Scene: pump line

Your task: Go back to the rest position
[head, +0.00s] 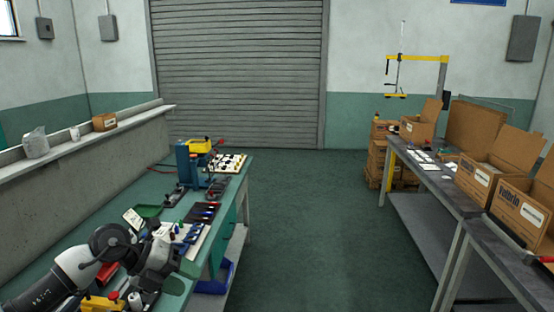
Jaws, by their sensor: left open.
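My left gripper (152,270) is over the near end of the green workbench (238,186) at the lower left. My white and dark grey left arm reaches in from the lower left corner. The gripper is open, but its fingertips are small and dark against the bench items. I see nothing held in it. My right gripper is not in view.
A blue and yellow press (190,165) stands farther along the workbench, with several tools and small parts around. On the right, a grey table (432,182) holds open cardboard boxes (519,211). The green floor (315,225) between is clear, up to a roller shutter (240,75).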

